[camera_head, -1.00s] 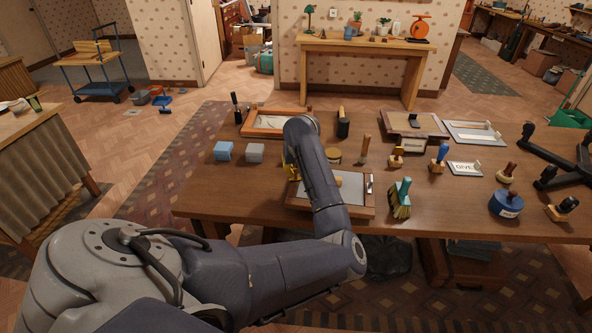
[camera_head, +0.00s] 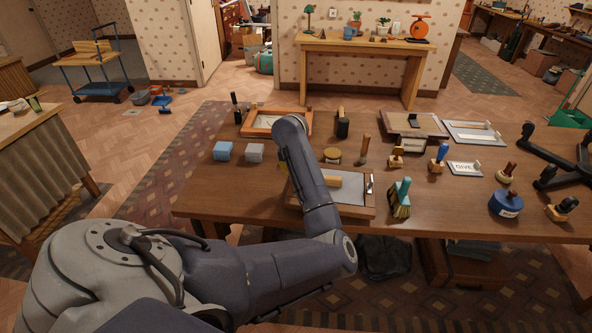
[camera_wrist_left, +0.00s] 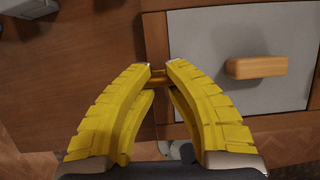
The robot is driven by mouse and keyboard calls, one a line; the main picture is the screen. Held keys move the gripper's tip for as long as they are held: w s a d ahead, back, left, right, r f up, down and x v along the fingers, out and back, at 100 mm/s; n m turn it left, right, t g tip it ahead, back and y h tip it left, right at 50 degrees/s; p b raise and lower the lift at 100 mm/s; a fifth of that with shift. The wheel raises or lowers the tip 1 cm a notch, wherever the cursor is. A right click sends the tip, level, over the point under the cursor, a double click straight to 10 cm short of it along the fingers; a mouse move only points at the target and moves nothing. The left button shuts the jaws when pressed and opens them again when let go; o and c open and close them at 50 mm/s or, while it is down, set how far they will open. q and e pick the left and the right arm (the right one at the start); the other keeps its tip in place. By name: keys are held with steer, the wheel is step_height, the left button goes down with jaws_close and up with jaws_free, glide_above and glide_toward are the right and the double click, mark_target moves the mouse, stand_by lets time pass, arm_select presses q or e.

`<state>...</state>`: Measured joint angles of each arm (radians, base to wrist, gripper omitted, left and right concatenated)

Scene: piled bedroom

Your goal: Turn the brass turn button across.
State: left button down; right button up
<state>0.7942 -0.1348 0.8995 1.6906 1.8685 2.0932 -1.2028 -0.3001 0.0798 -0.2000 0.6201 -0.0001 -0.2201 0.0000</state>
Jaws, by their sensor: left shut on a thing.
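The brass turn button (camera_wrist_left: 158,78) shows in the left wrist view as a small brass piece on the wooden frame (camera_wrist_left: 154,32), beside the edge of a grey panel (camera_wrist_left: 220,35). My left gripper (camera_wrist_left: 159,68) has its yellow fingertips on either side of the button and is shut on it. The fingers hide part of the button, so its exact angle is hard to tell. The panel carries a wooden handle (camera_wrist_left: 258,67). In the head view the framed panel (camera_head: 352,188) lies at the table's front edge; my left arm hides the button there. My right gripper is not in view.
Near the frame stand a teal-handled brush (camera_head: 401,198), a round wooden-topped piece (camera_head: 332,155) and two blue-grey blocks (camera_head: 224,151). Several stamps and a black stand (camera_head: 550,155) occupy the table's right side. Bare tabletop (camera_head: 220,185) lies left of the frame.

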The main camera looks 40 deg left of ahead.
arm_select(q)
steer(key=shift+d+f, duration=0.1)
steer(key=c, duration=0.8)
jaws_free()
steer(key=shift+c, duration=0.2)
steer(key=shift+s+r, duration=0.1)
steer(key=shift+r, duration=0.3)
steer(key=v, duration=1.1)
steer(key=shift+r, duration=0.2)
steer(key=shift+d, duration=0.1)
steer(key=shift+c, duration=0.3)
